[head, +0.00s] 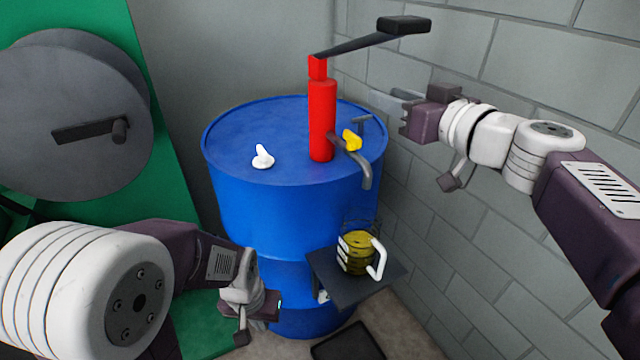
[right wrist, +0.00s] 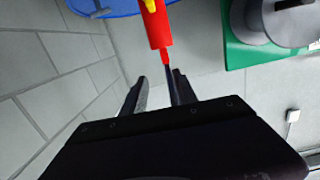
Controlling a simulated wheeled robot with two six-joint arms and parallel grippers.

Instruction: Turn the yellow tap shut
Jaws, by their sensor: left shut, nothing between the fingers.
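The yellow tap (head: 352,140) sits on the grey spout (head: 364,172) of a red hand pump (head: 322,120), which stands on a blue drum (head: 230,190). In the right wrist view a yellow piece, likely the tap (right wrist: 150,4), shows at the top edge by the red pump (right wrist: 158,30). My right gripper (head: 395,102) is open and empty, right of the pump and a little above the tap, apart from both. It also shows in the right wrist view (right wrist: 158,88). My left gripper (head: 268,308) is shut and empty, low in front of the drum.
The pump's black lever (head: 375,40) reaches up and right, above my right gripper. A white cap (head: 262,157) stands on the drum top. A clear jug with yellow liquid (head: 357,255) stands on a dark shelf (head: 385,280) below the spout. A brick wall (head: 440,220) is close on the right.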

